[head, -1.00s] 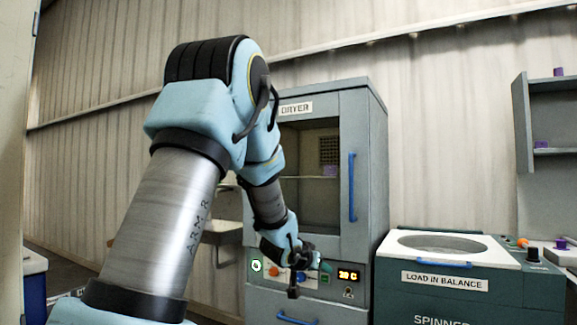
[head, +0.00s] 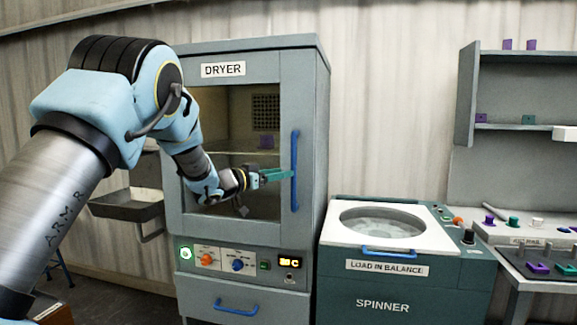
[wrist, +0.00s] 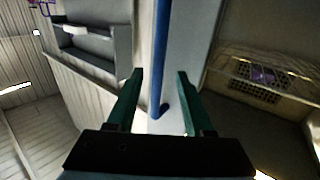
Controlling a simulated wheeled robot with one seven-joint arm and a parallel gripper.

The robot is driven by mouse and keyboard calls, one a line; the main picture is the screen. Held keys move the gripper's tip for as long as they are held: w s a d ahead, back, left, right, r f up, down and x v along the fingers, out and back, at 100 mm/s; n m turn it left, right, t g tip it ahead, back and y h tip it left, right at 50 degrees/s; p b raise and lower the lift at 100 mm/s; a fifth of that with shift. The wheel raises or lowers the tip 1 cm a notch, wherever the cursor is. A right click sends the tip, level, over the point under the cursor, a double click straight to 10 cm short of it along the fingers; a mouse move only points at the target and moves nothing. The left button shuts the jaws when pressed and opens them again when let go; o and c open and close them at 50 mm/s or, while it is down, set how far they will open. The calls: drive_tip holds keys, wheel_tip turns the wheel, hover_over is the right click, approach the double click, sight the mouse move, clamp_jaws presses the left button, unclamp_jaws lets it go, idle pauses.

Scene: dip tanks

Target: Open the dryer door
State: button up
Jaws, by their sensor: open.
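The dryer (head: 222,70) is a grey cabinet with a window in its door. The door looks closed. Its long blue upright handle (head: 295,165) is on the door's right side. My gripper (head: 288,174) has green fingers and is at the lower half of the handle. In the wrist view, my gripper (wrist: 160,92) is open, with one finger on each side of the blue handle (wrist: 160,55). Whether the fingers touch the bar, I cannot tell. The wrist view also shows the rack inside the dryer, with a purple item on it.
The green spinner (head: 385,305) with a white top stands right of the dryer. A blue drawer handle (head: 236,307) is below the control panel (head: 240,262). A grey tray (head: 128,203) hangs at the left. A shelf unit (head: 515,90) and a bench with small parts are at the far right.

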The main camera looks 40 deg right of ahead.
drive_tip(key=d+p, duration=0.1)
drive_tip(key=d, duration=0.5)
drive_tip(key=shift+s+p, duration=0.1)
drive_tip(key=shift+p, duration=0.25)
drive_tip(key=shift+c, duration=0.2)
clamp_jaws()
drive_tip(key=shift+a, duration=0.1)
idle(0.8)
